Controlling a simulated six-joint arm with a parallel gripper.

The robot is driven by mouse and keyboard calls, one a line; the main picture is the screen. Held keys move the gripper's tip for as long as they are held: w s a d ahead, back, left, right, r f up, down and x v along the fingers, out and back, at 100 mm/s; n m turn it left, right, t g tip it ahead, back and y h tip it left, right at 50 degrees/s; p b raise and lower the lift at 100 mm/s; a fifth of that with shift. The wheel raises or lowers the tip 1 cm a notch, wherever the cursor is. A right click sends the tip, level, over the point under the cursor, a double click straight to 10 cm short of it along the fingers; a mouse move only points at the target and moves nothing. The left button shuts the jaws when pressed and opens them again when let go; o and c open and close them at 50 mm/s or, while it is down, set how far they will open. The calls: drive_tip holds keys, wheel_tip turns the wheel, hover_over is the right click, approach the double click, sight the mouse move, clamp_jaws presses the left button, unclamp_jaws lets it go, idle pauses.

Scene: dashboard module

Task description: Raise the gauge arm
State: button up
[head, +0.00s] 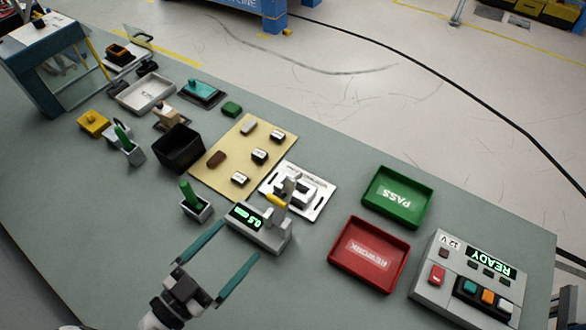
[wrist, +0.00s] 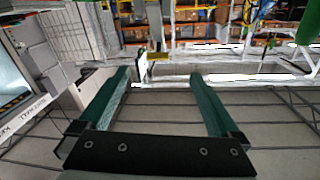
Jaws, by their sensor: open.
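The gauge (head: 260,230) is a grey block with a green lit display reading about 0.5, standing near the middle of the bench. Its gauge arm (head: 277,201) has a yellow grip and sits at the back of the block, beside the white plate with a clear or grey fixture (head: 314,204). My gripper (head: 238,240) is open and empty, with its two teal fingers in front of the gauge in the head view. In the wrist view my gripper (wrist: 161,76) shows both fingers apart; a small white and yellow shape (wrist: 154,56) lies between them, too small to identify surely.
A red REWORK tray (head: 352,276) and green PASS tray (head: 390,214) stand to the right, with a control box (head: 450,292) reading READY beyond. A green-handled tool in a holder (head: 199,211) stands left of the gauge. A tan board (head: 214,174) with small parts lies behind.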

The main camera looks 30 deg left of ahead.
sight(279, 197)
drive_tip(key=w, duration=0.4)
drive_tip(key=w+d, duration=0.1)
drive_tip(key=w, duration=0.8)
drive_tip(key=shift+w+d, duration=0.25)
drive_tip(key=shift+w, duration=0.15)
drive_tip(key=shift+a, duration=0.1)
clamp_jaws()
